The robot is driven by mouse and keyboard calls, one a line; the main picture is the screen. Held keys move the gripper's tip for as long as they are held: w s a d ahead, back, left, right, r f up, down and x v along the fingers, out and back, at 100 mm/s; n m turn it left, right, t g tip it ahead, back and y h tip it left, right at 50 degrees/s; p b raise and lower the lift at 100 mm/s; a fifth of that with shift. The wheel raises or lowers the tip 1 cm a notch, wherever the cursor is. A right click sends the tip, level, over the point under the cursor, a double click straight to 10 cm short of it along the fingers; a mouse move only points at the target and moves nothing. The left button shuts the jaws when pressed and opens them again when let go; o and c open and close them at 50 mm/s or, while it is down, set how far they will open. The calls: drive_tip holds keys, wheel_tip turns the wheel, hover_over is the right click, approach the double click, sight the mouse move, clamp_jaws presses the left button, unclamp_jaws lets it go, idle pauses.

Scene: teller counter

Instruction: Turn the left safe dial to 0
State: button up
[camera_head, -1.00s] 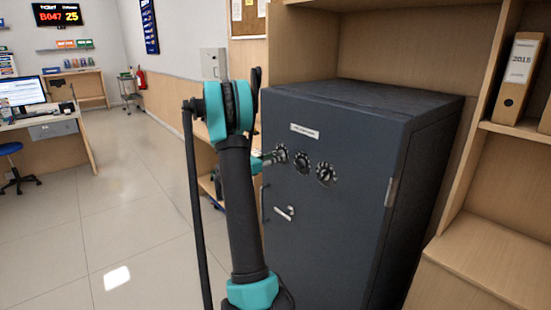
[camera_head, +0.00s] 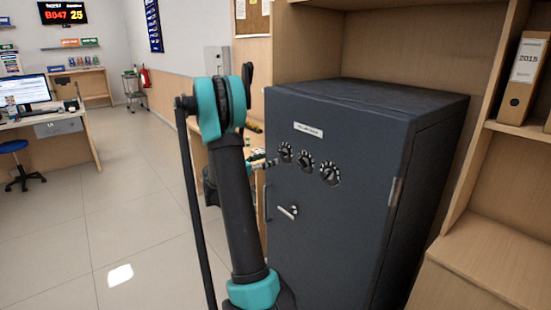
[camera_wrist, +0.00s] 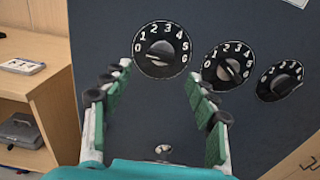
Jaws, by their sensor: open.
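The dark grey safe (camera_head: 335,245) has a row of three black dials with white digits. The left dial (camera_wrist: 161,49) is near the top middle of the wrist view and also shows in the head view (camera_head: 285,152). Its digits run from 0 at the left over the top to 6 at the right; I cannot tell surely where its knob points. My gripper (camera_wrist: 157,73) is open and empty, its fingertips on either side below the left dial, apparently short of it. In the head view my arm hides most of the gripper.
The middle dial (camera_wrist: 228,65) and right dial (camera_wrist: 280,80) sit close beside the left one. A handle (camera_head: 288,211) sticks out below the dials. A wooden shelf (camera_wrist: 35,85) stands left of the safe. Open floor (camera_head: 60,220) lies to the left.

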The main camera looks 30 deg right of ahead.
drive_tip(key=a, duration=0.5)
drive_tip(key=shift+s+a, duration=0.15)
drive_tip(key=shift+s, duration=0.1)
